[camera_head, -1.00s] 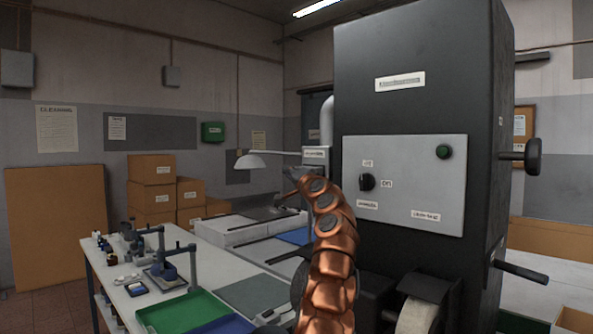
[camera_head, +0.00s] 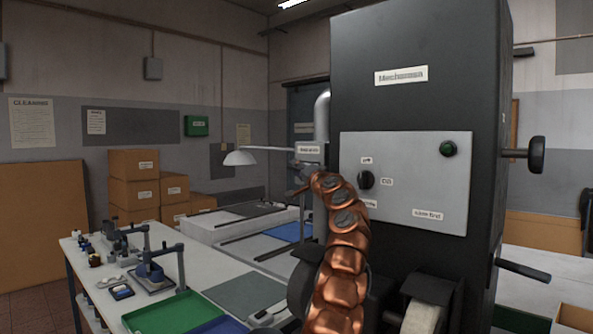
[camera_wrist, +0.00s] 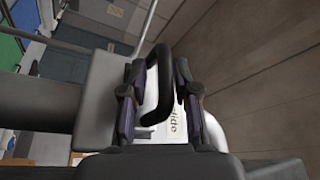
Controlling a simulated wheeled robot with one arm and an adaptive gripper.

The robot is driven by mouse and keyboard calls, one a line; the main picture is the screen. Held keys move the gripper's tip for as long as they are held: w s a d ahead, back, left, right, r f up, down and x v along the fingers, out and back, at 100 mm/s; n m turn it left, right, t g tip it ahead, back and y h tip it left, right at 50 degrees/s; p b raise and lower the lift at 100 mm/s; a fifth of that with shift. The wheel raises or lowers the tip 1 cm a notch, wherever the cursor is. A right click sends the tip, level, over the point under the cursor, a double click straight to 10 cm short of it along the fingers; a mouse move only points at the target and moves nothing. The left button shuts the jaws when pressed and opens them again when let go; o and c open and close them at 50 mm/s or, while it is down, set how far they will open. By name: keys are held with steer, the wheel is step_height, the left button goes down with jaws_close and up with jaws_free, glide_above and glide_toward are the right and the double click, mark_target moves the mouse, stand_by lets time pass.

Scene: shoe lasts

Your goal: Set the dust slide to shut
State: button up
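The dust slide's black handle (camera_wrist: 166,85) shows in the wrist view as a bent loop in front of a white plate (camera_wrist: 152,122) with partly hidden lettering ending in "lide". My gripper (camera_wrist: 160,68) has its two dark fingers on either side of the handle, apart, with narrow gaps visible; I see no clear grip on it. In the head view a small grey labelled housing (camera_head: 310,150) sits by the bent pipe, left of the black machine. My copper-coloured arm reaches up toward it and hides the fingers and handle there. The slide's position cannot be read.
The tall black machine (camera_head: 415,40) stands close on the right, with a grey control panel (camera_head: 420,205) and side knobs. A grey pipe (camera_head: 322,115) rises behind the housing. A lamp (camera_head: 240,158) and a workbench (camera_head: 205,265) with trays and tools lie to the left.

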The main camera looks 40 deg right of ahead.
steer(key=shift+o, duration=0.3)
steer(key=shift+w+a, duration=0.15)
steer(key=shift+a, duration=0.1)
steer(key=v, duration=1.2)
stand_by(0.9)
steer(key=shift+r, duration=0.1)
stand_by(0.7)
